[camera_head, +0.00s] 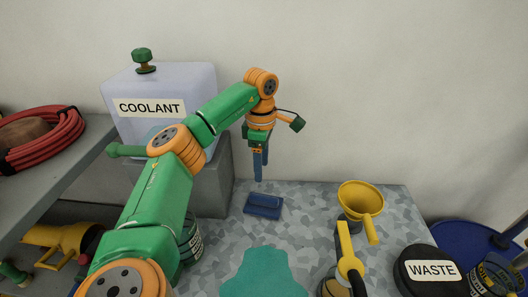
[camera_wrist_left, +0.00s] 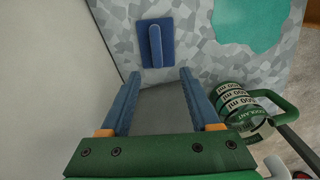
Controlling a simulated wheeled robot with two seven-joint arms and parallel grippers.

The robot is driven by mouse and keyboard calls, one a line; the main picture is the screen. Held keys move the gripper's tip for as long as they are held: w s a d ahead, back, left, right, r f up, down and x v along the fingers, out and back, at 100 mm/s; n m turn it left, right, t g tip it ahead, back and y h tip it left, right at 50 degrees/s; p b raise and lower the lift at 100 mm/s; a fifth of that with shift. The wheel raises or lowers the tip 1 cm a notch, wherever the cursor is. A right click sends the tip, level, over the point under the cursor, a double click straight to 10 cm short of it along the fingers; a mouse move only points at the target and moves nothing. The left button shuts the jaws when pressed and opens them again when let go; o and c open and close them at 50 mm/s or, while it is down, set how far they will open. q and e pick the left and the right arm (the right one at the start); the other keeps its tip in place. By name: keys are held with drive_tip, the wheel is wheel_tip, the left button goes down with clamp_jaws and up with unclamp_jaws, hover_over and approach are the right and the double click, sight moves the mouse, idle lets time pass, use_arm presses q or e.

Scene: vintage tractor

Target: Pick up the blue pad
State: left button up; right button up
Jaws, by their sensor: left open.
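The blue pad (camera_head: 263,206) lies flat on the grey mottled tabletop near its back edge in the head view. It has a raised bar on top. In the left wrist view the pad (camera_wrist_left: 143,46) lies beyond the fingertips, with its bar between the lines of the two fingers. My left gripper (camera_head: 260,165) hangs above and slightly behind the pad, fingers pointing down. In the left wrist view the left gripper (camera_wrist_left: 160,75) is open and empty, apart from the pad. My right gripper is not in view.
A teal spill (camera_head: 262,274) covers the table's front middle. A yellow funnel (camera_head: 360,198) and a black WASTE container (camera_head: 430,272) stand right. The COOLANT tank (camera_head: 160,90) stands behind left on a grey block. A green labelled can (camera_head: 190,243) is beside my left arm.

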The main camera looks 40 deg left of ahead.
use_arm(q)
drive_tip(key=b, duration=0.3)
hover_over(263, 197)
wheel_tip(263, 197, down, 5)
drive_tip(key=shift+a+f, duration=0.15)
drive_tip(key=shift+f, duration=0.65)
wheel_tip(263, 197, down, 5)
drive_tip(key=shift+w+f+p, duration=0.1)
drive_tip(key=shift+f+p, duration=0.1)
drive_tip(key=shift+p, duration=0.45)
drive_tip(key=shift+d, duration=0.2)
clamp_jaws()
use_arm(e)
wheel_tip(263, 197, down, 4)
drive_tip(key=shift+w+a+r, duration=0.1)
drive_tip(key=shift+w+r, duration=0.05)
